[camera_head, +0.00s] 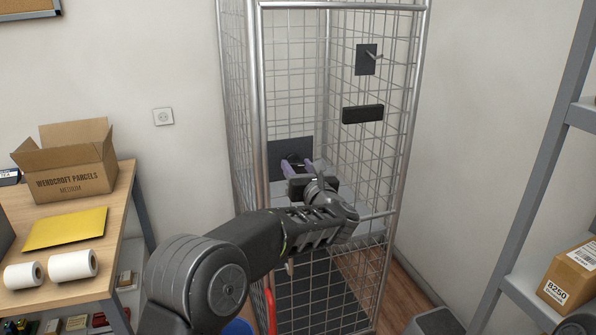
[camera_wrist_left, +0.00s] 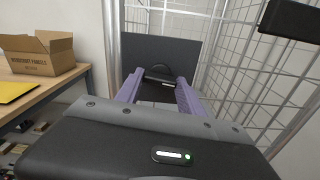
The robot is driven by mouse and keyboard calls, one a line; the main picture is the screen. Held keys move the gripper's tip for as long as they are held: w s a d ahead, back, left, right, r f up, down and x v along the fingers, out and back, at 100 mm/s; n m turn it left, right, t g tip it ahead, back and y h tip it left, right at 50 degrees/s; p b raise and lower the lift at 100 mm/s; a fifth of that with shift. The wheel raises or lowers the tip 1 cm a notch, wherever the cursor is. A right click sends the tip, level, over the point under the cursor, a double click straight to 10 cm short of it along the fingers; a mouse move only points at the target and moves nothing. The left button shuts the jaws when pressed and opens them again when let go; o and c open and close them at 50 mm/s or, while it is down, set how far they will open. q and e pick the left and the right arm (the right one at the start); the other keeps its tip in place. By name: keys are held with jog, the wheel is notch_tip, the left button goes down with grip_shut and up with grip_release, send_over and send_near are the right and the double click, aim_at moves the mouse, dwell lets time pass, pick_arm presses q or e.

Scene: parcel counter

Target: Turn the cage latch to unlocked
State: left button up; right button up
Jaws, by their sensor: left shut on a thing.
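The plate also shows in the left wrist view (camera_wrist_left: 142,50). My left gripper (camera_head: 300,164) reaches in from the left, and its purple fingers (camera_wrist_left: 158,86) are shut on the latch. The fingers hide part of the latch, and I cannot tell which way it is turned. My right gripper is not in view.
The wire cage (camera_head: 263,95) carries a small plate with a lever (camera_head: 366,59) and a black bar (camera_head: 362,114) above right. A table at left holds an open box (camera_head: 76,172), a yellow envelope (camera_head: 66,228) and rolls. A grey shelf holds a parcel (camera_head: 571,275) at right.

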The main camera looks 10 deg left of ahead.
pick_arm(q)
jog(key=m+b, duration=0.2)
jog(key=m, duration=0.1)
jog(key=shift+f, duration=0.15)
jog(key=shift+m+b, duration=0.3)
jog(key=shift+m, duration=0.7)
jog(key=m, duration=0.2)
jog(key=shift+m, duration=0.4)
jog(key=m, duration=0.4)
jog(key=shift+r+p, duration=0.2)
jog(key=shift+p, duration=0.1)
jog(key=shift+o, duration=0.2)
jog(key=m+p, duration=0.1)
jog(key=m, duration=0.4)
jog(key=shift+f+m+p, duration=0.1)
jog(key=shift+m+p, duration=0.2)
jog(key=shift+p, duration=0.1)
jog(key=o, duration=1.4)
jog(key=shift+c, duration=0.2)
jog(key=shift+d, duration=0.1)
